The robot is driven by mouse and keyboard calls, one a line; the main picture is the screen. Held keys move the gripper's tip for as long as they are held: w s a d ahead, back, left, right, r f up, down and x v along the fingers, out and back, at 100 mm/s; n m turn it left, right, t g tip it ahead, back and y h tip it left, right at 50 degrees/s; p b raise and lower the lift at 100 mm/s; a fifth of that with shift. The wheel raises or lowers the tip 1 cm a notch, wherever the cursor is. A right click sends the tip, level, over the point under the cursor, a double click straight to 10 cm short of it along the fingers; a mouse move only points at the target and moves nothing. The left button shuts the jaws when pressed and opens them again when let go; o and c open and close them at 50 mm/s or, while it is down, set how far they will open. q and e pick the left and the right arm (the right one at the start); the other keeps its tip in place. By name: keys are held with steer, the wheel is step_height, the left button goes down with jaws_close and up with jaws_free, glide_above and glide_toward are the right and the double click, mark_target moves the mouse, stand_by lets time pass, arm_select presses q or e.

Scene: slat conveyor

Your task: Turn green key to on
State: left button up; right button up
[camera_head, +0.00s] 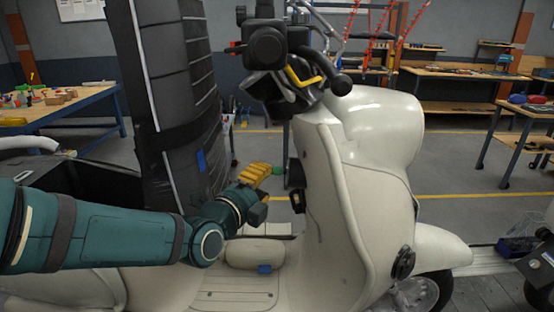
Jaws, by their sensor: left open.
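The green key (278,171) sticks out to the left from a dark round lock housing (296,173) on the inner side of the cream scooter's front shield (345,190). My left gripper (268,171), with yellow fingers, is at the key's left end, pointing right. Its fingers are open. The view is too small to tell whether the fingers touch the key or stand just short of it. The key's turned position cannot be read. My right gripper is not in view.
The scooter's handlebar (290,60) is above the lock. The scooter's floorboard (235,290) lies below. Work tables (60,108) stand at the back left and right.

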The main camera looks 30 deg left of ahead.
mark_target(273, 174)
arm_select(q)
steer(key=w+p, duration=0.1)
steer(key=p, duration=0.2)
steer(key=shift+w+r+p, duration=0.1)
steer(key=shift+w+p, duration=0.25)
steer(key=shift+w, duration=0.05)
steer(key=w, duration=0.4)
steer(key=shift+a+f+b, duration=0.15)
steer(key=shift+f+b, duration=0.15)
steer(key=shift+b, duration=0.05)
steer(key=shift+w, duration=0.7)
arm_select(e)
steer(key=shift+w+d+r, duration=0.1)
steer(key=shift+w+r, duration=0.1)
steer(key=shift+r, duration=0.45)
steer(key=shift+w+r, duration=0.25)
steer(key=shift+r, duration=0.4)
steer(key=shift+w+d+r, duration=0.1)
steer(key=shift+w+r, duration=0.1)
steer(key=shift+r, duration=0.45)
arm_select(q)
jaws_close()
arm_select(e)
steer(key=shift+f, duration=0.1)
